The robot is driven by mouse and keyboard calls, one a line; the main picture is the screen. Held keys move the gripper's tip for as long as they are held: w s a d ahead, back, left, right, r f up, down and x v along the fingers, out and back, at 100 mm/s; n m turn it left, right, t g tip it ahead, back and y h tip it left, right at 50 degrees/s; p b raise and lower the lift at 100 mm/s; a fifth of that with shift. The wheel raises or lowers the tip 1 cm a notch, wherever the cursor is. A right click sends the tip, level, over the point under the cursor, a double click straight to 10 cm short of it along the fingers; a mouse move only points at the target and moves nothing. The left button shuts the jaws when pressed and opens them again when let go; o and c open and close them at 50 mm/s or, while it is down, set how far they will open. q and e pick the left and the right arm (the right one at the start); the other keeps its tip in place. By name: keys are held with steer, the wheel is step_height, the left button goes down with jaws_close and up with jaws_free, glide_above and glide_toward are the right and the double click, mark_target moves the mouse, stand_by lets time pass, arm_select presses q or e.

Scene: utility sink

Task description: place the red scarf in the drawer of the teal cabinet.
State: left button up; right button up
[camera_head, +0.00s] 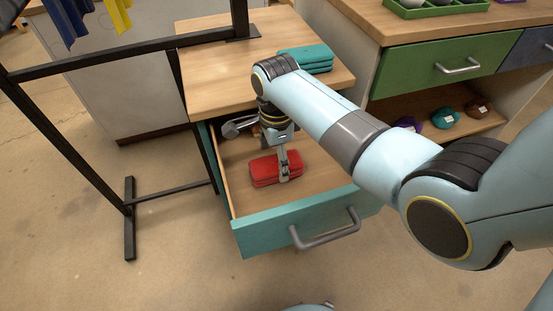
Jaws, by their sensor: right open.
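The red scarf (265,172) is a folded bundle lying inside the open drawer (322,196) of the teal cabinet (205,132). The drawer is pulled well out and has a teal front with a grey handle. My right gripper (284,174) points down into the drawer, its fingertips at the right part of the red scarf. It is open; whether the fingers touch the scarf cannot be told. My left gripper is not in view.
A folded teal bundle (306,58) lies on the wooden top (215,62) of the cabinet. A black rack (115,195) with blue and yellow cloths stands at left. A green-drawer counter (440,62) is at right, with several small coloured items on its shelf.

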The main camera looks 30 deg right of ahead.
mark_target(276, 162)
step_height(276, 162, up, 10)
steer(key=p, duration=0.2)
stand_by(0.4)
